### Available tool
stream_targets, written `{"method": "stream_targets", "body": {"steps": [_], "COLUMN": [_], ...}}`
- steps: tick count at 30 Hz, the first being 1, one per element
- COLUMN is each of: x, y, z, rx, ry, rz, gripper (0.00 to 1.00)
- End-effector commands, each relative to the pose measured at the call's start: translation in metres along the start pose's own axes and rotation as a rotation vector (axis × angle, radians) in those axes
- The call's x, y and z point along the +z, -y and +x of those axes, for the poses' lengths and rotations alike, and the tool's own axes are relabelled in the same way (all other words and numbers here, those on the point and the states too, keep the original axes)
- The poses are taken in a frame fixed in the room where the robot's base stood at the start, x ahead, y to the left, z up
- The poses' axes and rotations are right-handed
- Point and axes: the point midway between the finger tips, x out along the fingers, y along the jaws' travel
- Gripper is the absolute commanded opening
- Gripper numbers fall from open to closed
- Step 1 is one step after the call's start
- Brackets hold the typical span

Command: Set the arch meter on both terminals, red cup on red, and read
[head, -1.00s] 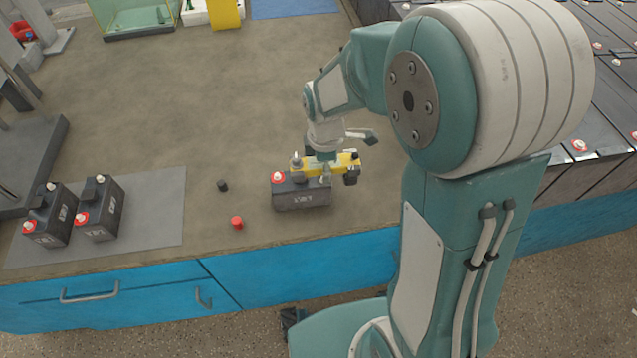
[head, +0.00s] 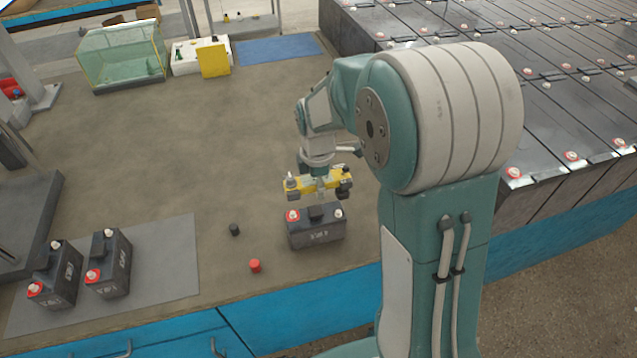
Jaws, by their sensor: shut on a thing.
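The arch meter (head: 300,186) is a yellow bar with dark parts at its right end. My gripper (head: 320,181) is shut on its middle and holds it above a small black battery (head: 316,236). A gap shows between meter and battery. The battery stands upright, with a red-ringed terminal (head: 292,215) at its left and a pale terminal (head: 338,213) at its right. The meter's ends lie roughly above these two terminals. I cannot make out the cup colours or a reading.
A red cap (head: 255,265) and a black cap (head: 234,229) lie left of the battery. Two more batteries (head: 56,278) (head: 109,268) stand on a grey mat (head: 170,262). A glass tank (head: 120,58), a yellow block (head: 214,60) and a blue mat (head: 277,48) are behind. Rows of large batteries (head: 560,110) fill the right.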

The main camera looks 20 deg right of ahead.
Motion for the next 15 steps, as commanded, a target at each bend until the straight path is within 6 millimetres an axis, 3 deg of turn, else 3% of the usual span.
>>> {"method": "stream_targets", "body": {"steps": [15], "x": [0.002], "y": [0.000], "z": [0.042], "rx": [-0.002], "ry": [-0.002], "rz": [0.001], "gripper": [0.00]}}
